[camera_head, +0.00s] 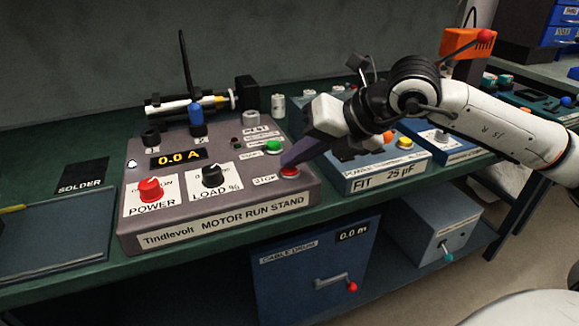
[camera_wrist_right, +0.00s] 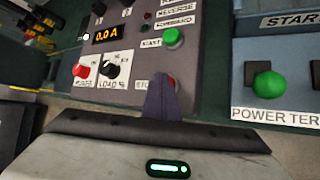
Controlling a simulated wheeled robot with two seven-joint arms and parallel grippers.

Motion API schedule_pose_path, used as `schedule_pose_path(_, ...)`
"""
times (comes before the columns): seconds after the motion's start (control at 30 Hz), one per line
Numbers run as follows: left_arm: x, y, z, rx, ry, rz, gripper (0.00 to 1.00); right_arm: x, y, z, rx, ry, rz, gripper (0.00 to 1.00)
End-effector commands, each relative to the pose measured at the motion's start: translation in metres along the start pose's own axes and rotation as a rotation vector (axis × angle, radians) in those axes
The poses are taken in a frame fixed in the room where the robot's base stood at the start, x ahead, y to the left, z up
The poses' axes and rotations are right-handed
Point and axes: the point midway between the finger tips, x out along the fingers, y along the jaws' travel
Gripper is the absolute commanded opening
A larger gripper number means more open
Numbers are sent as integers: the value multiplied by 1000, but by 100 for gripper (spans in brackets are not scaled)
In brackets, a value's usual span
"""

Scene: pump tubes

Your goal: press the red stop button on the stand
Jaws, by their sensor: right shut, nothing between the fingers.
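The grey motor run stand (camera_head: 222,220) sits on the bench. Its red stop button (camera_head: 290,171) is at the right front of its top face, below the green start button (camera_head: 273,147). My right gripper (camera_head: 286,163) is shut and empty, and its fingertips are at the upper edge of the stop button; I cannot tell whether they touch it. In the right wrist view the closed fingers (camera_wrist_right: 162,98) cover most of the stop button, and a little red (camera_wrist_right: 172,81) shows beside their tips. My left gripper is not in view.
The stand also carries a red power knob (camera_head: 150,188), a black load knob (camera_head: 212,175) and a display (camera_head: 179,158) reading 0.0 A. A dark solder mat (camera_head: 82,176) lies left.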

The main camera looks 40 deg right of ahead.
Motion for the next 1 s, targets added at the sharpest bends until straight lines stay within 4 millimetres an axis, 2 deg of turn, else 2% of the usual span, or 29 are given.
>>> schedule_pose_path(0.33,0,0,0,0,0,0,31,0,0,-1,1,4,-2,0)
schedule_pose_path(0.7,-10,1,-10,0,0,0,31,-13,10,9,1,3,0,0)
schedule_pose_path(1.0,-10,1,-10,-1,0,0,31,-14,10,10,0,2,-1,0)
